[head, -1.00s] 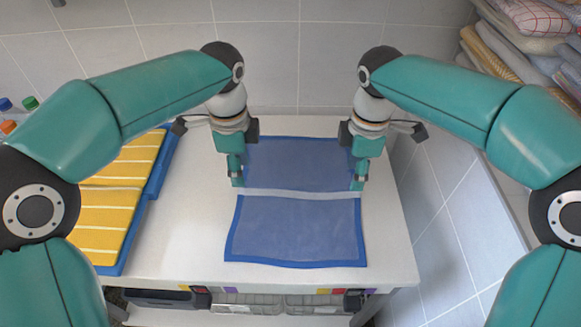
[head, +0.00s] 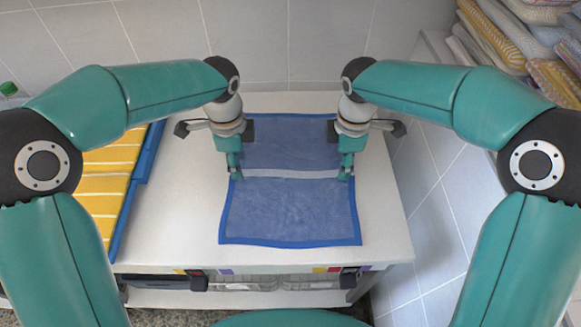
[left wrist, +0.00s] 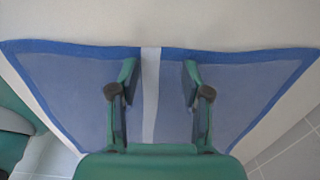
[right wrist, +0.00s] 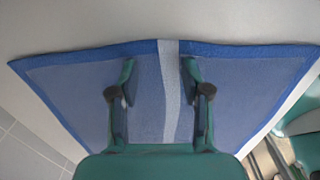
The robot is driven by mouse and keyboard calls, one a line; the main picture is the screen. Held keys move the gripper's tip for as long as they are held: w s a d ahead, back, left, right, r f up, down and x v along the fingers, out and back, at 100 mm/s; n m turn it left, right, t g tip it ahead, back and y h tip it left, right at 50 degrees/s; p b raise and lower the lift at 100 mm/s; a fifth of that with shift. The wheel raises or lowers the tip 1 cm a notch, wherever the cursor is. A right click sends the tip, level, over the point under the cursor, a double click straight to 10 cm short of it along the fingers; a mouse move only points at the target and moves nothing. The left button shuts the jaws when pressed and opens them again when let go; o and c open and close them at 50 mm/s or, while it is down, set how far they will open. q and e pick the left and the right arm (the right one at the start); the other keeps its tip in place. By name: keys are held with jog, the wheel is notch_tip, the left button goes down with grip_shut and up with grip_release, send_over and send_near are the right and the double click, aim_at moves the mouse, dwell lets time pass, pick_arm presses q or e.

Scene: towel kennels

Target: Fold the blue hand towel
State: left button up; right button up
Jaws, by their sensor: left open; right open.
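The blue hand towel (head: 290,208) lies flat and spread out on the white table, with a darker blue border and a pale band across its middle. My left gripper (head: 236,174) is at the left edge of the towel near the pale band; its open fingers (left wrist: 158,90) straddle the band in the left wrist view. My right gripper (head: 345,174) is at the right edge near the band; its open fingers (right wrist: 160,90) straddle the band in the right wrist view. Both point down, and neither holds cloth. Whether the fingertips touch the towel cannot be told.
Yellow striped towels (head: 105,180) lie on a blue one at the table's left. The white table (head: 175,215) is bare between them and the hand towel. Folded cloths (head: 500,40) are stacked at the upper right. A tiled wall (head: 290,45) stands behind.

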pick_arm(q)
jog(key=shift+f, duration=0.1)
pick_arm(e)
jog(key=shift+f, duration=0.15)
pick_arm(q)
jog(key=shift+f, duration=0.15)
pick_arm(e)
jog(key=shift+f, duration=0.1)
pick_arm(q)
jog(key=shift+f, duration=0.1)
jog(key=shift+c, duration=0.4)
pick_arm(e)
jog(key=shift+c, duration=0.4)
pick_arm(q)
jog(key=shift+s+f, duration=0.1)
grip_shut()
pick_arm(e)
jog(key=shift+s+f, duration=0.1)
grip_shut()
